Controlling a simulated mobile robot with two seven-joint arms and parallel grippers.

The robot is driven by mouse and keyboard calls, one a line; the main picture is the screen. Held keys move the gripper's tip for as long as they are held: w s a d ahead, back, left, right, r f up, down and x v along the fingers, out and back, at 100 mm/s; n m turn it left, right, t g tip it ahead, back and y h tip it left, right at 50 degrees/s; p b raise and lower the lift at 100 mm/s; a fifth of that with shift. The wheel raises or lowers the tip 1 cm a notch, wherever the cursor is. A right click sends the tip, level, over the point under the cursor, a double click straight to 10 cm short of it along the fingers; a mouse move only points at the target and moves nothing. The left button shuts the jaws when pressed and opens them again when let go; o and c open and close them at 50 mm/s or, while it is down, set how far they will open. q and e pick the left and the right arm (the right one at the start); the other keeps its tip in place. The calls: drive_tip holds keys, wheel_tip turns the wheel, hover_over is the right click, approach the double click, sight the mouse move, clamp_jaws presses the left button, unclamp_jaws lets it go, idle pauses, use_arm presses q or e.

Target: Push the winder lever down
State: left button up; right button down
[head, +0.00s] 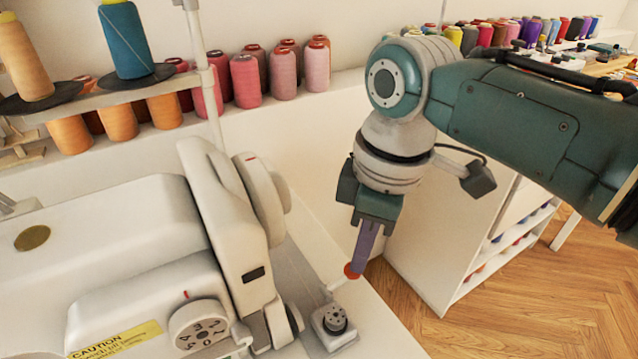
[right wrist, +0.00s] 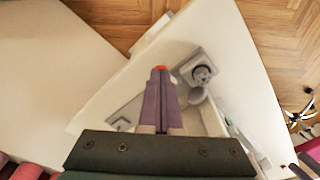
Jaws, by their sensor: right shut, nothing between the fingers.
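The bobbin winder (head: 333,325) is a small pale block with a dark round dial, on the table beside the sewing machine. It also shows in the right wrist view (right wrist: 201,72). Its short pale lever (head: 335,286) rises up and to the right, towards a red tip (head: 352,271). My right gripper (head: 355,264) points down with its purple fingers shut and empty, right at the red tip. In the right wrist view the red shows just beyond the fingertips (right wrist: 160,72). I cannot tell whether they touch. My left gripper is out of view.
The white sewing machine (head: 110,245) with its handwheel (head: 263,199) stands close on the left. Thread spools (head: 245,82) line the shelf behind. A white shelf unit (head: 450,235) stands to the right over a wooden floor (head: 500,295).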

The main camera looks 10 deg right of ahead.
wheel_tip(320, 180, down, 3)
drive_tip(key=shift+r+b, duration=0.2)
drive_tip(key=shift+b, duration=0.85)
drive_tip(key=shift+r+p, duration=0.25)
drive_tip(key=shift+p, duration=0.15)
drive_tip(key=d+p, duration=0.1)
drive_tip(key=p, duration=0.1)
drive_tip(key=s+d+r+p, duration=0.1)
drive_tip(key=shift+s+d+r+p, duration=0.15)
drive_tip(key=shift+r+p, duration=0.1)
drive_tip(key=shift+p, duration=0.15)
drive_tip(key=shift+s+d+f, duration=0.15)
drive_tip(key=shift+d, duration=0.1)
drive_tip(key=shift+f, duration=0.15)
wheel_tip(320, 180, up, 10)
drive_tip(key=p, duration=0.3)
drive_tip(key=shift+s+d, duration=0.15)
drive_tip(key=shift+d, duration=0.25)
